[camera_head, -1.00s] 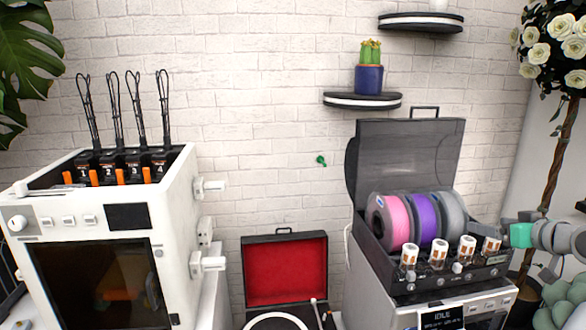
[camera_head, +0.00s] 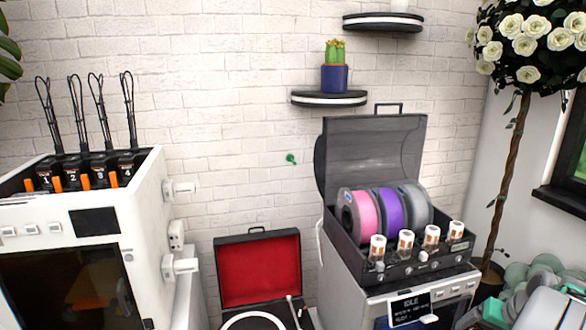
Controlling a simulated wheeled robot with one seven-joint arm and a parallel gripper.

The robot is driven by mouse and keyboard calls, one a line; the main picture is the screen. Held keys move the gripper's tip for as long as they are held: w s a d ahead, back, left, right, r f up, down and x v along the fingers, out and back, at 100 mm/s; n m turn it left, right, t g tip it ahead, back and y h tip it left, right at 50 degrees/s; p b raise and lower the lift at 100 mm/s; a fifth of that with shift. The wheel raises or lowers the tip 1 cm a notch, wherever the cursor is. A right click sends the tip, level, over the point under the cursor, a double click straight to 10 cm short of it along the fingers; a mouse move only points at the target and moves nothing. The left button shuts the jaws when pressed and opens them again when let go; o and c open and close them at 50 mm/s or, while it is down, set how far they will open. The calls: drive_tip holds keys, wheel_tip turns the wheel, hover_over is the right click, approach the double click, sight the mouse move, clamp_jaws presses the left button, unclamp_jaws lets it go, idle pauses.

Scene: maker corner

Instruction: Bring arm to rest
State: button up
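Part of my arm (camera_head: 540,308), pale grey with teal pieces, shows at the lower right corner of the head view. It is low, right of the filament box and in front of the rounded green plant. My gripper's fingers cannot be made out; they are not in the picture. No held object is visible.
A white 3D printer (camera_head: 88,218) stands at left. A red-lined open case (camera_head: 258,268) is at centre. The open filament box (camera_head: 372,150) with pink, purple and grey spools sits on a second printer (camera_head: 460,286). Wall shelves (camera_head: 329,98) and a rose tree (camera_head: 508,170) are behind.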

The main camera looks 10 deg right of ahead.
drive_tip(key=s+a+f+g, duration=0.15)
drive_tip(key=s+a, duration=0.25)
drive_tip(key=a, duration=0.7)
drive_tip(key=s+a+f+g, duration=0.1)
drive_tip(key=s+a+g, duration=0.25)
drive_tip(key=a, duration=0.65)
drive_tip(key=w+a+r+n+t, duration=0.1)
drive_tip(key=w+a+r+n, duration=0.1)
drive_tip(key=a, duration=0.9)
drive_tip(key=w+a+r+n+t, duration=0.2)
drive_tip(key=a+r+n, duration=0.3)
drive_tip(key=a, duration=0.5)
drive_tip(key=shift+a+n, duration=0.35)
drive_tip(key=shift+n, duration=0.35)
